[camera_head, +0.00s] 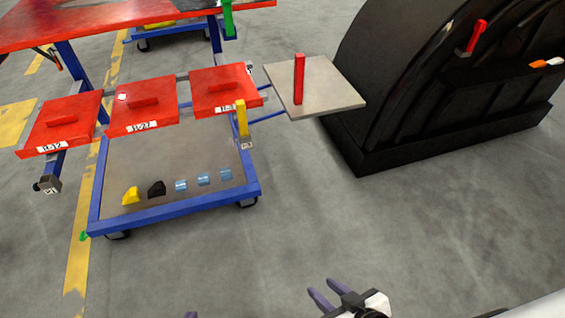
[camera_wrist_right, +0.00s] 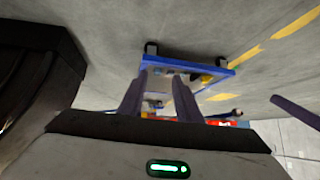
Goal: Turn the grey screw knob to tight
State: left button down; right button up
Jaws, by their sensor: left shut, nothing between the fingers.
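A small grey block with a dark round end (camera_head: 47,185) sits at the end of a blue bar, lower left of the cart; I cannot tell whether it is the grey screw knob. Another small grey piece (camera_head: 246,144) sits under a yellow upright handle. My right gripper (camera_head: 318,290) is at the bottom centre, fingers apart and empty, far from the cart. Its fingers also show in the right wrist view (camera_wrist_right: 160,85). Of my left gripper, only a purple tip (camera_head: 190,315) shows at the bottom edge; it is shut and empty. A single purple finger (camera_wrist_right: 295,112) shows at right in the wrist view.
A blue cart (camera_head: 180,208) carries several small yellow, black and light blue pieces. Red panels (camera_head: 143,104) with handles sit above it. A grey plate (camera_head: 335,85) with a red post stands beside a large black nosecone (camera_head: 430,90). The floor in front is clear.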

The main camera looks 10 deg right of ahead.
aim_at(233, 141)
jog(key=z, duration=0.35)
jog(key=k, duration=0.35)
jog(key=u, duration=0.8)
jog(key=i, duration=1.4)
jog(key=z, duration=0.75)
jog(key=k, duration=0.5)
jog(key=u, duration=1.35)
jog(key=i, duration=1)
jog(key=z, duration=2.1)
